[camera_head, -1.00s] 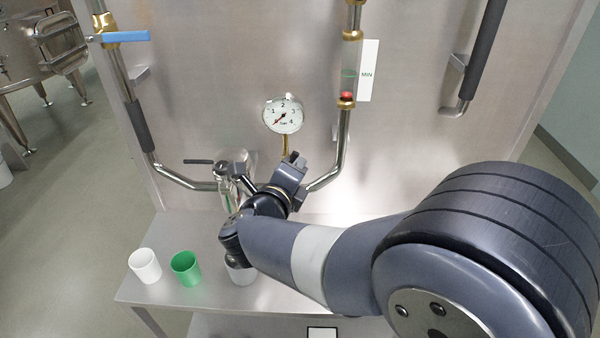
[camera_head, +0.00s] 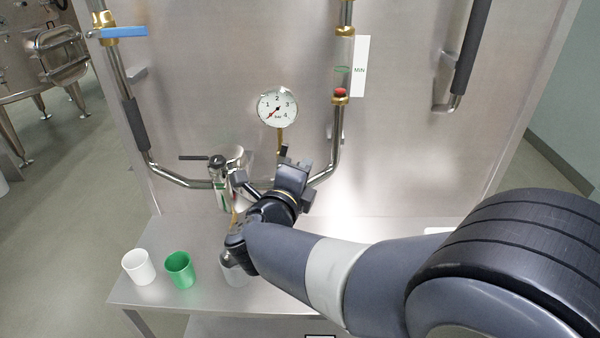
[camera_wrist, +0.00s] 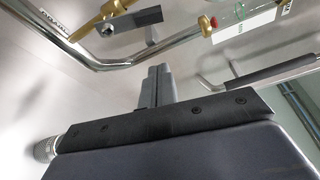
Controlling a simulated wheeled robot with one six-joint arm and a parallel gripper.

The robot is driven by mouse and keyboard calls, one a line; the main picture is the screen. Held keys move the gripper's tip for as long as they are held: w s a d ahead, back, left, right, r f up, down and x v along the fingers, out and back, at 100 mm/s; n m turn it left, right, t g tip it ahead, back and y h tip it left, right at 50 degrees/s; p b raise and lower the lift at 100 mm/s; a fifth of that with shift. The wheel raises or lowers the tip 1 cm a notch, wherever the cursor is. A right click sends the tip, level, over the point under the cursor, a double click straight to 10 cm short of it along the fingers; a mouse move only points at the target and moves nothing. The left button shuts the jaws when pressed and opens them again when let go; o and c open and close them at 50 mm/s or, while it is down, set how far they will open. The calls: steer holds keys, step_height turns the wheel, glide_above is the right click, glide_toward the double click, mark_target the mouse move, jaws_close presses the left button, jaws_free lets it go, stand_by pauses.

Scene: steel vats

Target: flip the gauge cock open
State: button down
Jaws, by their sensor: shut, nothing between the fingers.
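The gauge cock shows in the wrist view as a dark grey bar-shaped handle (camera_wrist: 140,19) on a brass stem (camera_wrist: 84,31). The handle lies at an angle to the stem. In the head view the round pressure gauge (camera_head: 277,107) stands on its brass stem, its needle pointing to the lower left. The stem's foot is partly hidden behind my gripper (camera_head: 291,177), so the handle is hard to make out there. My gripper's fingers (camera_wrist: 156,80) are shut and empty. They stand in front of the pipe, below and apart from the handle in the wrist picture.
A bent steel pipe (camera_head: 332,165) and a sight glass with a red ball (camera_head: 340,93) are right of the gauge. A dark-levered valve (camera_head: 217,170) is to its left. White (camera_head: 138,267) and green (camera_head: 180,270) cups stand on the steel shelf (camera_head: 150,297).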

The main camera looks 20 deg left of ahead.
steer(key=s+b, duration=0.1)
steer(key=s, duration=0.6)
steer(key=shift+s+a+r, duration=0.2)
steer(key=shift+a+r, duration=0.05)
steer(key=shift+a, duration=0.2)
